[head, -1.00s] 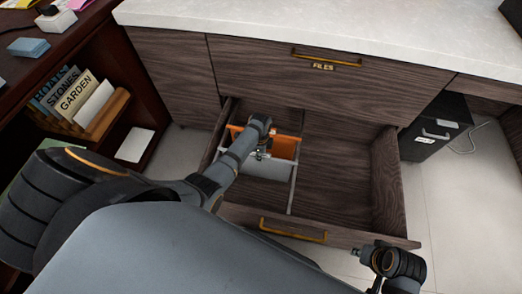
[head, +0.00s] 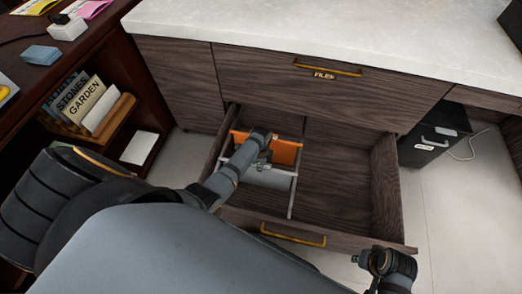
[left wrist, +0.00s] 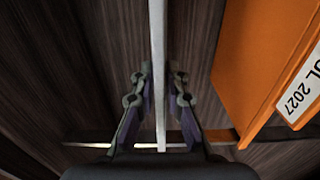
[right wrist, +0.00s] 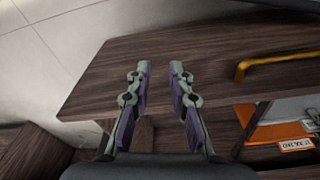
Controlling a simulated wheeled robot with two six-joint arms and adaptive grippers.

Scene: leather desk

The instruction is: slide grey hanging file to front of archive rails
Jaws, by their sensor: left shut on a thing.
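The grey hanging file (head: 268,179) hangs across the archive rails (head: 292,197) in the left part of the open drawer, in front of the orange file (head: 287,153). My left gripper (head: 259,160) is shut on its top edge. In the left wrist view the grey file (left wrist: 158,50) is a thin pale strip between the fingers (left wrist: 160,85), with the orange file (left wrist: 262,70), label ending "2027", apart at the right. My right gripper (head: 376,264) is open and empty near the drawer's front right corner; its fingers (right wrist: 160,75) are apart in the right wrist view.
The drawer front has a brass handle (head: 293,236). The drawer's right half (head: 340,185) is empty. A closed drawer labelled FILES (head: 324,76) and a pale countertop (head: 340,30) lie behind. A black cabinet (head: 432,136) stands at right, a bookshelf (head: 95,110) at left.

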